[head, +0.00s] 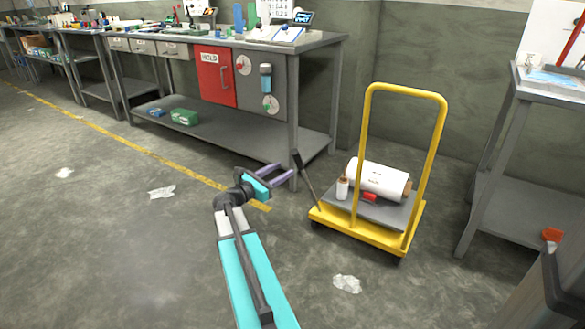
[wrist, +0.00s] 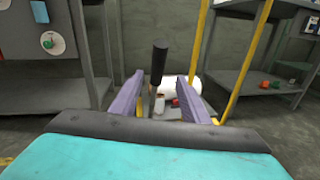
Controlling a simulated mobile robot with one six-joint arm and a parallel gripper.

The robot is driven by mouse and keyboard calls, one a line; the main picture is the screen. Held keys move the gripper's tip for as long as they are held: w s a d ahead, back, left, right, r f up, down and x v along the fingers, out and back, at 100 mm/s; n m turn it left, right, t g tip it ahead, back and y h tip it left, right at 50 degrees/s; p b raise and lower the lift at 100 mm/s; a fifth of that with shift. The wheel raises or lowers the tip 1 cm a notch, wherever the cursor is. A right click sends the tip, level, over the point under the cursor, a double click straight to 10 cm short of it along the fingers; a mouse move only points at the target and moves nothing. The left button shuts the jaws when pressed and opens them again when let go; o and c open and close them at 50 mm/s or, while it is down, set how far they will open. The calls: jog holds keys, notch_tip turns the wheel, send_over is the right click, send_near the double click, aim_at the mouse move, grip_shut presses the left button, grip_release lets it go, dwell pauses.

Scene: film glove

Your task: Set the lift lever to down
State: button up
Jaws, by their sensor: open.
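The lift lever is a thin rod with a black grip (head: 297,160) on the left side of a yellow cart (head: 375,237). It stands raised, leaning up and to the left in the head view. In the wrist view its black grip (wrist: 158,62) stands upright, in line with the gap between my fingers. My gripper (head: 286,169) has purple fingers, is open and empty, and sits just left of the lever. In the wrist view my gripper (wrist: 160,78) shows both fingers spread, one each side of the lever's line. I cannot tell the exact depth between them.
On the cart's grey platform lie a white roll (head: 379,180), a small white spool (head: 342,188) and a red item (head: 370,198). The cart's yellow handle (head: 404,92) rises above. A grey workbench (head: 318,41) stands behind left, another table (head: 540,90) at right. Floor at left is mostly clear.

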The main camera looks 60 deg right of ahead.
aim_at(296, 162)
jog(key=shift+s+d+b, duration=0.25)
jog(key=shift+d+b, duration=0.1)
jog(key=shift+d, duration=0.95)
jog(key=shift+s+d+b, duration=0.2)
jog(key=shift+d+b, duration=0.1)
jog(key=shift+d, duration=1)
jog(key=shift+s+d+b, duration=0.25)
jog(key=shift+d+b, duration=0.1)
jog(key=shift+d, duration=0.95)
jog(key=shift+c, duration=0.3)
